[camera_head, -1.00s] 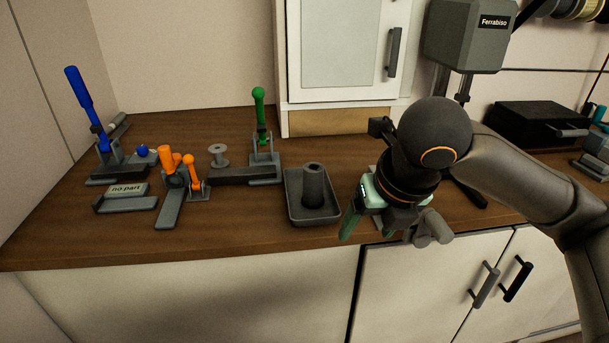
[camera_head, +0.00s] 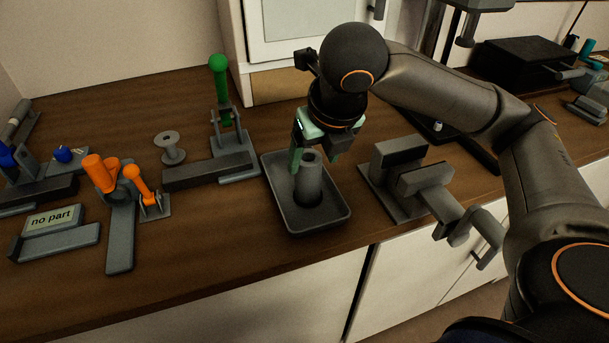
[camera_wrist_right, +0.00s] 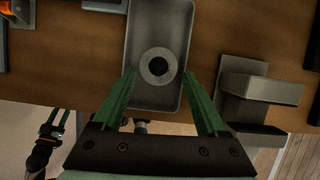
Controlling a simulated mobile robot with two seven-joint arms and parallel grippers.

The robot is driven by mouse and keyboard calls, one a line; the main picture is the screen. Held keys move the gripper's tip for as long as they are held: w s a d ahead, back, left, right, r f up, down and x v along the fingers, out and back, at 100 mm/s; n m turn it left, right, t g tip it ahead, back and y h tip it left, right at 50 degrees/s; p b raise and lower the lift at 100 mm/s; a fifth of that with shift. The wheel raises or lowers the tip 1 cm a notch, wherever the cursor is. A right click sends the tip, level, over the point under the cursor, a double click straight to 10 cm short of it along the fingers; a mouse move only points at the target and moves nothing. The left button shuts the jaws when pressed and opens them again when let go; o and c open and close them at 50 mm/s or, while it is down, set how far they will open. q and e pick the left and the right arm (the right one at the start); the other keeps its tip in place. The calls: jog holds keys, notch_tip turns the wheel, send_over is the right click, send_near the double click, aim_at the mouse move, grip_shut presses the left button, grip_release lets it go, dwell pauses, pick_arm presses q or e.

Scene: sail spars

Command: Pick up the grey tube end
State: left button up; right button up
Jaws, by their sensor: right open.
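The grey tube end (camera_head: 308,184) stands upright in a shallow grey tray (camera_head: 337,219). In the right wrist view its round top with a dark bore (camera_wrist_right: 147,66) shows between the fingertips. My right gripper (camera_head: 316,160) points down over the tray, open and empty, with green fingers on either side of the tube's top. In the right wrist view its fingers (camera_wrist_right: 160,75) are spread wider than the tube. I cannot tell how far down the tube they reach. A green-fingered gripper, my left one (camera_wrist_right: 55,122), shows small at the lower left there; its opening is unclear.
A grey vise-like block (camera_head: 400,168) stands right of the tray. Left are a green-handled clamp (camera_head: 220,90), a grey spool (camera_head: 170,147), an orange-handled clamp (camera_head: 100,172) and a "no part" sign (camera_head: 53,219). The counter's front edge runs close below the tray.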

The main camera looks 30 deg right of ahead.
aim_at(305, 178)
jog(key=x, duration=0.3)
jog(key=shift+f, duration=0.2)
jog(key=b+x, duration=0.1)
jog(key=x, duration=0.3)
jog(key=shift+a+f, duration=0.1)
jog(key=shift+f, duration=0.15)
jog(key=shift+w+f, duration=0.2)
jog(key=shift+f, duration=0.2)
jog(key=c, duration=1.2)
jog(key=shift+r, duration=0.15)
